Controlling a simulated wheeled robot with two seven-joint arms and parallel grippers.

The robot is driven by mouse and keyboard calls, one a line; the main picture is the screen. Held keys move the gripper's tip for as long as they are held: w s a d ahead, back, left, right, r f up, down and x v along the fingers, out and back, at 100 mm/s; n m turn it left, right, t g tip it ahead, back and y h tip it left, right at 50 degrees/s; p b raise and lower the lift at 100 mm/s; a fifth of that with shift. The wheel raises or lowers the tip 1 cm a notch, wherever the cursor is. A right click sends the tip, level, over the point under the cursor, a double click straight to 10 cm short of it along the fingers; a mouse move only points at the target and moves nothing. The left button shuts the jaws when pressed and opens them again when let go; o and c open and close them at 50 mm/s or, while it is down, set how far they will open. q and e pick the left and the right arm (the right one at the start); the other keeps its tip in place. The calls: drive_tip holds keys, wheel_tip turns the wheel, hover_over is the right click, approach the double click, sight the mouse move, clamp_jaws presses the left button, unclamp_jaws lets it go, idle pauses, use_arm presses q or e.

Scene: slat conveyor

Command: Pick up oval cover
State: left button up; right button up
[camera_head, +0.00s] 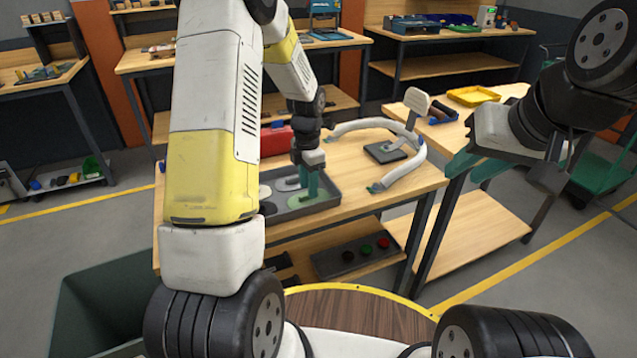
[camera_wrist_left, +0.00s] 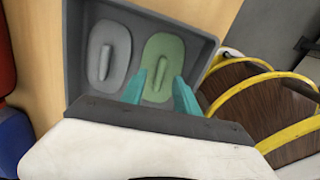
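A dark grey tray (camera_head: 330,203) stands on the wooden table and also shows in the left wrist view (camera_wrist_left: 78,50). In the left wrist view it holds a grey oval cover (camera_wrist_left: 108,48) and a green oval cover (camera_wrist_left: 163,62), each with a raised bar handle. My left gripper (camera_head: 311,188) points down over the tray. In the left wrist view its teal fingers (camera_wrist_left: 159,92) are apart and empty, at the near end of the green cover's handle. Contact cannot be told. My right gripper (camera_head: 478,168) is at the right with its teal fingers apart, away from the tray.
A white curved frame with a stand (camera_head: 412,155) is on the table right of the tray. A red box (camera_head: 275,139) is behind the tray. A yellow tray (camera_head: 473,96) lies on the right table. A button panel (camera_head: 352,256) is on the lower shelf.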

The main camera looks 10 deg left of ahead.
use_arm(q)
wheel_tip(320, 180, down, 2)
drive_tip(key=shift+f, duration=0.1)
clamp_jaws()
idle(0.4)
